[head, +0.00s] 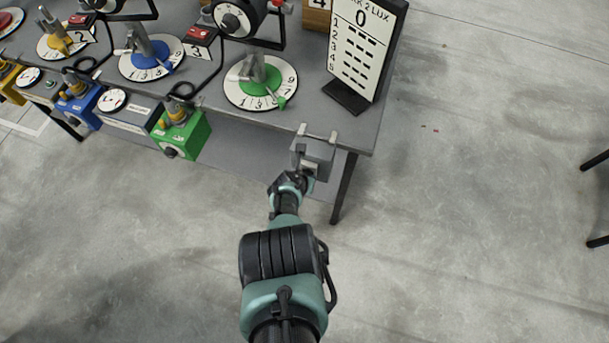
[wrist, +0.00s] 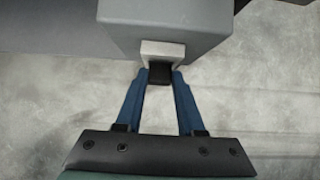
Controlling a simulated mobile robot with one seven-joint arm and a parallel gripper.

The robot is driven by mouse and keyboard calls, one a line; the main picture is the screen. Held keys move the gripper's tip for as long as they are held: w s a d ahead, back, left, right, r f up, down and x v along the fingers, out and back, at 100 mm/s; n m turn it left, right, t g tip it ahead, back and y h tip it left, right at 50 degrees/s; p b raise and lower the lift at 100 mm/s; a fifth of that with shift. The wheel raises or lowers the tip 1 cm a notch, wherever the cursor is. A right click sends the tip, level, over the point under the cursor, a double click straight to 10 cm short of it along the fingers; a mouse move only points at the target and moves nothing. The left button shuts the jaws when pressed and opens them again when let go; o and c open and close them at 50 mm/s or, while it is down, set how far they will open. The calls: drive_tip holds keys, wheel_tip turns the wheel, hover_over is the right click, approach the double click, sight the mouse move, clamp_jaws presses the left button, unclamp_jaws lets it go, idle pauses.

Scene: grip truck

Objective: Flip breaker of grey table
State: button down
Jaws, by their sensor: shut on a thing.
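The grey table (head: 215,68) fills the upper left of the head view. The breaker, a grey box (head: 318,152), hangs on the table's front edge near its right corner. In the wrist view the breaker (wrist: 165,25) is at the top, with a pale metal plate (wrist: 162,52) and a small black lever (wrist: 158,75) on its near face. My gripper (wrist: 160,78) has its two blue fingers shut on the black lever. The fingertips partly hide the lever. In the head view my arm reaches up to the box, and the wrist hides the fingers.
A green dial (head: 261,88), a blue dial (head: 151,60) and a sign reading 0 (head: 362,45) stand on the table. A green box (head: 182,137) is at the front edge, left of the breaker.

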drive_tip(key=c, duration=0.5)
unclamp_jaws()
drive_tip(key=shift+r, duration=0.1)
drive_tip(key=shift+p+v, duration=6.45)
drive_tip(key=shift+p, duration=1.65)
